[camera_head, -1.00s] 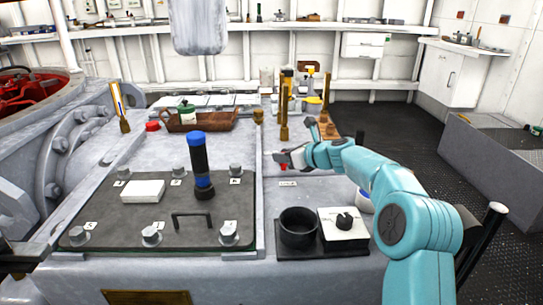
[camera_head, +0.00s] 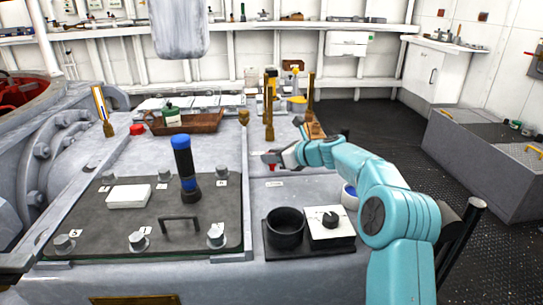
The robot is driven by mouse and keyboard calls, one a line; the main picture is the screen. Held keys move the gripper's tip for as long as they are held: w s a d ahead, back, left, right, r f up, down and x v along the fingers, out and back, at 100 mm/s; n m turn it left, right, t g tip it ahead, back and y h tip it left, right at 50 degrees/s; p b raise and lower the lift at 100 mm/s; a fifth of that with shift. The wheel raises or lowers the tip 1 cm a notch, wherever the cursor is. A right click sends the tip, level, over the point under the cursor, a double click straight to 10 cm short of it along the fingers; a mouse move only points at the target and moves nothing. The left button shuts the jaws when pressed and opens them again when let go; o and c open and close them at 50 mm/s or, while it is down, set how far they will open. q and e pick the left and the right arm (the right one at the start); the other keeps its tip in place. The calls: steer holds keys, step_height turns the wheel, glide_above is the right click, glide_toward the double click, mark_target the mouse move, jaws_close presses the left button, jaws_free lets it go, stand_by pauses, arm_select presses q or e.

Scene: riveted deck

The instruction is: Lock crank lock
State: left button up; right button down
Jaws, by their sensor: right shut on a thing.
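My right gripper (camera_head: 271,158) reaches in from the right at the end of my teal arm, low over the grey deck block. It is shut on a small part with red on it (camera_head: 271,168), just behind a small white label (camera_head: 274,183). The part is mostly hidden by the gripper, so I cannot tell its shape or whether it is the crank lock. My left gripper is not in view.
A dark bolted plate (camera_head: 113,223) at left carries a black and blue flashlight (camera_head: 185,168), a white block (camera_head: 129,196) and a handle (camera_head: 180,221). A black cup (camera_head: 285,231) and a knob box (camera_head: 326,224) stand in front. Brass posts (camera_head: 268,106) rise behind the gripper.

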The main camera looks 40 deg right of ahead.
steer(key=shift+d+r, duration=0.25)
steer(key=shift+r, duration=0.05)
steer(key=c, duration=1.3)
jaws_free()
steer(key=o, duration=0.4)
steer(key=shift+w+f, duration=0.1)
steer(key=shift+f, duration=0.1)
steer(key=shift+a, duration=0.1)
step_height(320, 180, up, 20)
steer(key=p, duration=1.1)
